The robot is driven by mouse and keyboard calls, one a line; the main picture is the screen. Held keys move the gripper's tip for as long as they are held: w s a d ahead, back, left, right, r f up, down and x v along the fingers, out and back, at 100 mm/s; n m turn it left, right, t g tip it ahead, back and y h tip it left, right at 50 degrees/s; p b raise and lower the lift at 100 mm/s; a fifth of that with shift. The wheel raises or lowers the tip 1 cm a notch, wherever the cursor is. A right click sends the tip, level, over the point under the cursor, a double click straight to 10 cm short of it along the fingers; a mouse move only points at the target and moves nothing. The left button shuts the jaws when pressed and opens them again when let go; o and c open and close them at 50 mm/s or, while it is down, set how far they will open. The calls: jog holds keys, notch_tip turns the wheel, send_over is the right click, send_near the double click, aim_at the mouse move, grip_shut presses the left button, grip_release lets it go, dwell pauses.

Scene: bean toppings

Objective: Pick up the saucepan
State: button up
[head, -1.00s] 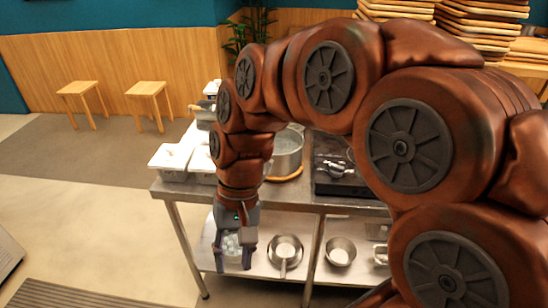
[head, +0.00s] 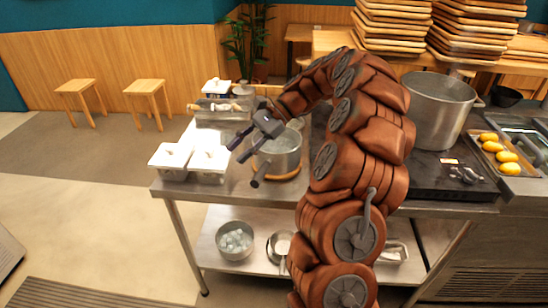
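A grey metal saucepan (head: 284,152) stands upright on a round wooden trivet (head: 290,177) on the steel table. Its dark-ended handle (head: 261,174) points toward the front left. My gripper (head: 238,152) is open and empty, above the table at the saucepan's left. Its fingers point down and left, and the gripper body overlaps the pot's upper left edge in the picture. I cannot tell whether they touch. A smaller pan with a handle (head: 279,245) sits on the lower shelf, partly hidden by my arm.
White lidded containers (head: 190,160) stand at the table's left end, with a tray (head: 222,112) behind them. A large pot (head: 438,110) is on the dark stove at right. A bowl of pale pieces (head: 235,240) is on the lower shelf. My arm hides the table's middle.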

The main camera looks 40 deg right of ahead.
aim_at(278, 154)
jog(key=d+f+m+t, duration=0.1)
jog(key=d, duration=0.2)
jog(key=w+d+f+m+t, duration=0.1)
jog(key=d, duration=0.3)
jog(key=w+d+f+m, duration=0.1)
jog(key=d+m, duration=0.1)
jog(key=d, duration=0.1)
jog(key=shift+d+t+y, duration=0.3)
jog(key=shift+t, duration=0.1)
jog(key=s+d+f+m+t, duration=0.1)
jog(key=d+f+m, duration=0.1)
jog(key=d, duration=0.4)
jog(key=s+d+f+m+t, duration=0.1)
jog(key=d+f+m+t, duration=0.15)
jog(key=d, duration=0.35)
jog(key=shift+g, duration=0.45)
jog(key=shift+p+x, duration=1.3)
jog(key=shift+x, duration=2.8)
jog(key=shift+s, duration=0.1)
grip_shut()
